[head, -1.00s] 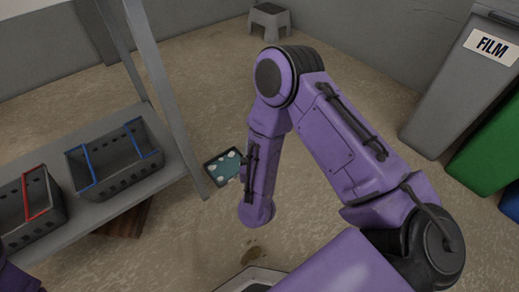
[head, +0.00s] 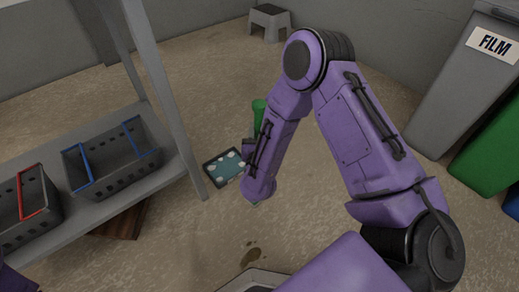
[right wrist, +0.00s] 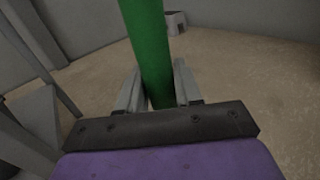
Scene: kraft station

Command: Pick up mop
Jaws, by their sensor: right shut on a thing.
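The mop shows as a thick green handle (right wrist: 152,45) in the right wrist view, standing nearly upright. My right gripper (right wrist: 158,88) is shut on it, with a grey finger on each side of the handle. In the head view a short piece of the green handle (head: 259,112) shows behind my right forearm. I cannot see the mop's head. My left gripper is not in view.
A dark tray (head: 209,173) with a blue-green inside and white spots lies on the floor beside the shelf leg. The grey shelf (head: 105,213) holds crates at left. Bins (head: 448,95) stand at right, a stool (head: 270,22) at the back. Brown stains (head: 250,256) mark the floor.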

